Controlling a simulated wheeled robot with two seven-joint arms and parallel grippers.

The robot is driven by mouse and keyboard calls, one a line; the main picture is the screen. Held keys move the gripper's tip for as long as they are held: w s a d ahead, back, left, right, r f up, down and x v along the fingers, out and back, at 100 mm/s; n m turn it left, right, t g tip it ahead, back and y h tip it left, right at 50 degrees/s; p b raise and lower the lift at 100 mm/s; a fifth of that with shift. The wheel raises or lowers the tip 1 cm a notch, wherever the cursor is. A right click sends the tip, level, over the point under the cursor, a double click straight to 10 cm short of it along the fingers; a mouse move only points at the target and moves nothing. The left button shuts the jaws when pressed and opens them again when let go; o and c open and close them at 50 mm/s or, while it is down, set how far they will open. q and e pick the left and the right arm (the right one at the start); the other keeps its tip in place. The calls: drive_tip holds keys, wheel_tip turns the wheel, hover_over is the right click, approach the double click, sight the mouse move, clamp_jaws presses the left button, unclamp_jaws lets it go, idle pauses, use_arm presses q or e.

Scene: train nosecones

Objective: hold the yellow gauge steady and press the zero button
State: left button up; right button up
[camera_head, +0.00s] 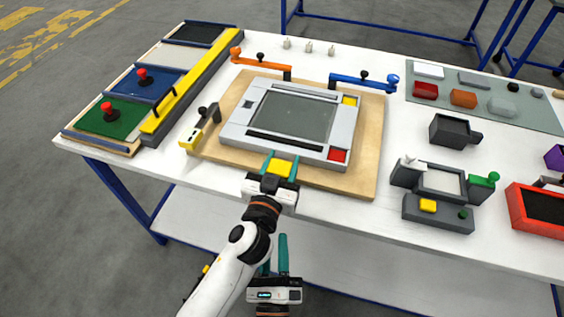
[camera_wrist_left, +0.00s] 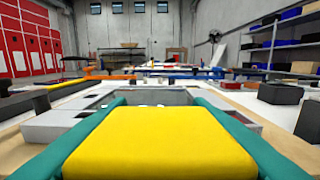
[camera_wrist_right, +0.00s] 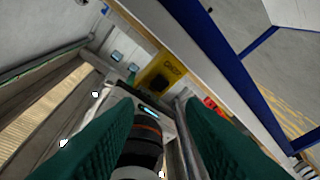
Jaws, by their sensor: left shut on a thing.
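The yellow gauge (camera_head: 280,168) is at the front edge of the grey framed panel. My left gripper (camera_head: 279,166) is shut on it, one teal finger on each side. In the left wrist view the gauge (camera_wrist_left: 158,145) fills the space between the fingers and shows a plain yellow face. In the right wrist view, a yellow face with small dark markings and a dark patch (camera_wrist_right: 160,79) shows beyond my left gripper's body. I cannot make out the zero button for certain. My right gripper (camera_head: 274,250) is open and empty, low in front of the table edge.
The grey framed panel (camera_head: 236,131) lies on a wooden board (camera_head: 362,172). A small yellow and dark piece (camera_head: 192,139) stands left of it. Orange (camera_head: 262,65) and blue (camera_head: 355,82) levers are behind. A dark grey fixture (camera_head: 438,213) stands to the right.

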clamp_jaws()
idle(1.6)
